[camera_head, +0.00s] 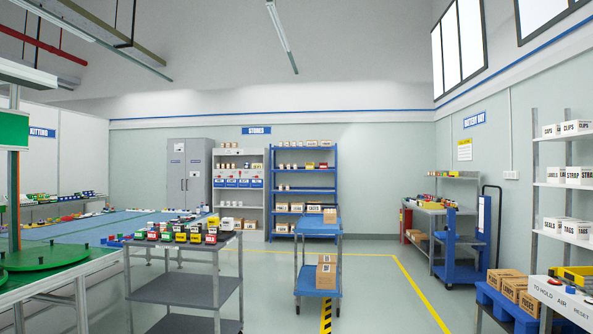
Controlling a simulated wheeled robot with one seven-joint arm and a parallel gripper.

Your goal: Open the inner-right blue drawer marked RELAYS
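Far off at the back wall, under the STORES sign (256,130), stands a grey shelf unit (238,160). A row of blue-and-white fronts (238,183) runs across its middle. They are too small to read, so I cannot tell whether one is marked RELAYS, or whether these are drawers. I cannot make out any drawer standing open. My gripper is not in view.
A grey cart (184,289) carrying coloured items stands in front, with a blue trolley (318,229) to its right. A green-topped bench (45,258) fills the left. Yellow-lined floor (375,275) is clear right of the trolley. Boxes on a blue pallet (500,306) stand front right.

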